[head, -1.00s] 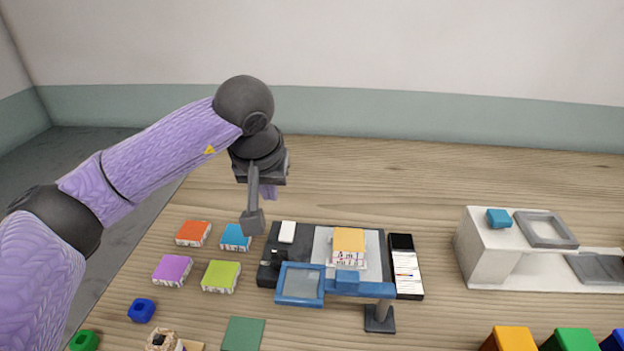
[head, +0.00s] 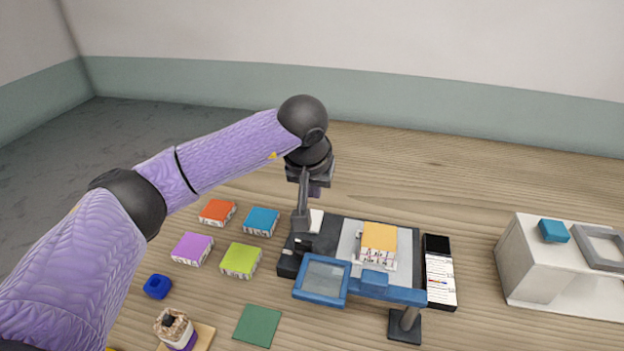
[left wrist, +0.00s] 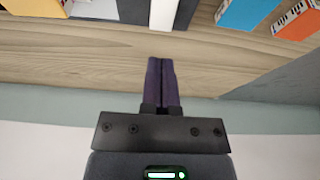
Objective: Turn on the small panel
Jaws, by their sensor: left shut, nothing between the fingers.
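Two things could be the small panel, and I cannot tell which is meant. One is a blue-framed grey screen (head: 323,278) on a blue bar with a dark stand, in front of a black base (head: 350,225). The other is a grey-framed panel (head: 600,247) beside a blue block (head: 553,231) on a white unit at the right. My left gripper (head: 301,220) points down, shut and empty, at the back left of the black base. It partly hides a small white piece (head: 316,221). In the left wrist view its purple fingers (left wrist: 161,62) are together, with a white strip (left wrist: 163,14) beyond their tips. My right gripper is not in view.
A yellow-topped stack (head: 379,243) sits on the base's grey plate. A black-and-white slab (head: 439,272) lies to its right. Several coloured boxes, including a blue one (head: 262,222) and a green one (head: 241,260), lie left. The table behind the base is clear.

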